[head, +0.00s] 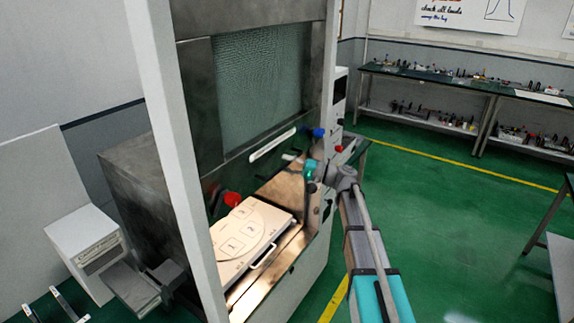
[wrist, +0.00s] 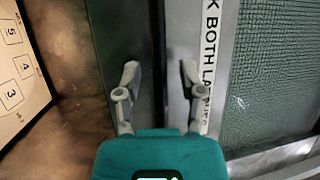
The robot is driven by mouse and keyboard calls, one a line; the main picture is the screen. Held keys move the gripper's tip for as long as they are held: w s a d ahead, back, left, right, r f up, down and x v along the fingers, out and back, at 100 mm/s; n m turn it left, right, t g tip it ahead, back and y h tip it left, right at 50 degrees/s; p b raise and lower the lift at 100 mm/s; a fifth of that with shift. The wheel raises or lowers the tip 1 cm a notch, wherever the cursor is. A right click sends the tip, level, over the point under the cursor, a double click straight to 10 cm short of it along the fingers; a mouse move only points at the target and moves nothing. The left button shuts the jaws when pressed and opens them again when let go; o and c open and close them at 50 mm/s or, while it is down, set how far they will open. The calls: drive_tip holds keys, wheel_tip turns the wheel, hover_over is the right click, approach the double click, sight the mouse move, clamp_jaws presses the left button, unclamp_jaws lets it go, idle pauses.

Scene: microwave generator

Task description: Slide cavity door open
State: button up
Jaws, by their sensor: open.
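The cavity door (head: 262,85) is a textured glass panel in a worn metal frame, with a white label strip (head: 272,143) along its lower edge. In the wrist view the door glass (wrist: 268,75) is at the right, and the label's partial text reads "BOTH LAT". My gripper (wrist: 160,82) is open, its two fingers spread on either side of a dark gap beside the label. No object shows clearly between them, and I cannot tell whether they touch the frame. In the head view my gripper (head: 309,168) is just below and right of the label.
A cream panel (head: 245,232) with numbered squares and a handle lies in the opening below the door. A red knob (head: 232,199) and a blue knob (head: 318,132) are nearby. A white frame post (head: 175,140) stands in front. Green floor at the right is open, with benches (head: 470,85) beyond.

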drive_tip(key=shift+f, duration=0.2)
wheel_tip(320, 180, down, 30)
drive_tip(key=b, duration=3)
drive_tip(key=shift+r, duration=0.15)
drive_tip(key=shift+d, duration=0.1)
drive_tip(key=b+v, duration=0.3)
drive_tip(key=v, duration=1.2)
drive_tip(key=shift+s+d+f, duration=0.15)
drive_tip(key=shift+d+f, duration=0.05)
drive_tip(key=shift+d, duration=0.1)
idle(1.7)
